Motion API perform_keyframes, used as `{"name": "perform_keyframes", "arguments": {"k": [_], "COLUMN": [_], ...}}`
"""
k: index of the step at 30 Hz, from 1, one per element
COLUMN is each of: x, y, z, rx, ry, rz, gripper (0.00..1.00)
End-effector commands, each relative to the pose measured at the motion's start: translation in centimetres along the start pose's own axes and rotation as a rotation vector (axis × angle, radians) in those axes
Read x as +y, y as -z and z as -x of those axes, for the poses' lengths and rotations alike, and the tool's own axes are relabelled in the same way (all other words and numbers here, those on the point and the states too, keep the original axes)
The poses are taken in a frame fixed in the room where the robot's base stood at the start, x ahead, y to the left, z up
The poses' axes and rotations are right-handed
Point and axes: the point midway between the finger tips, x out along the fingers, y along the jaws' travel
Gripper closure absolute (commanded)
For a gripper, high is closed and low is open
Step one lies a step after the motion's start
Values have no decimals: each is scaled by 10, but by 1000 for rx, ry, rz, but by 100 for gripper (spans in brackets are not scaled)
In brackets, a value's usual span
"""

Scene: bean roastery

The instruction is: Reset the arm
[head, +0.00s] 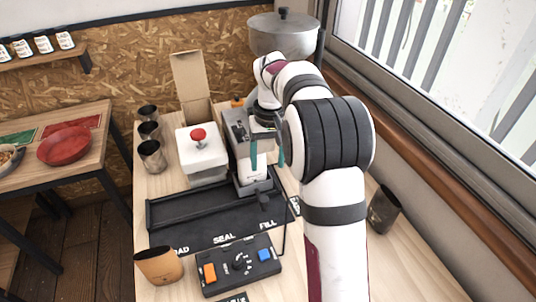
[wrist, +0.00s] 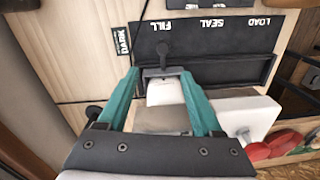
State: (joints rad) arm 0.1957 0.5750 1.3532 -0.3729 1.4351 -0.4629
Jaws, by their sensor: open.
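My gripper (head: 267,155) is over the grey machine (head: 237,130) on the wooden table, reached by my white and black arm. Its two teal fingers are apart. In the wrist view the gripper (wrist: 159,78) is open, with a white piece (wrist: 165,93) and a small dark lever (wrist: 163,52) showing between and beyond the fingers. I cannot tell whether the fingers touch the white piece. My arm hides part of the table's right side.
A black tray marked SEAL and FILL (head: 180,212) lies in front, with a control box (head: 240,264) nearer. A white press with a red knob (head: 200,160), dark cups (head: 152,156), a tan cup (head: 159,266) and a dark cup (head: 383,209) stand around. A pot (head: 283,38) is behind.

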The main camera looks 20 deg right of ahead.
Motion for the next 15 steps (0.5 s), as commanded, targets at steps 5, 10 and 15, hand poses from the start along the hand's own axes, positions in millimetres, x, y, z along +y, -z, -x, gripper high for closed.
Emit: {"name": "perform_keyframes", "arguments": {"k": [5, 10, 15], "x": [0, 0, 0], "y": [0, 0, 0], "z": [17, 18, 18], "rx": [0, -1, -1], "ry": [0, 0, 0], "rz": [1, 0, 1], "gripper": [33, 33, 33]}}
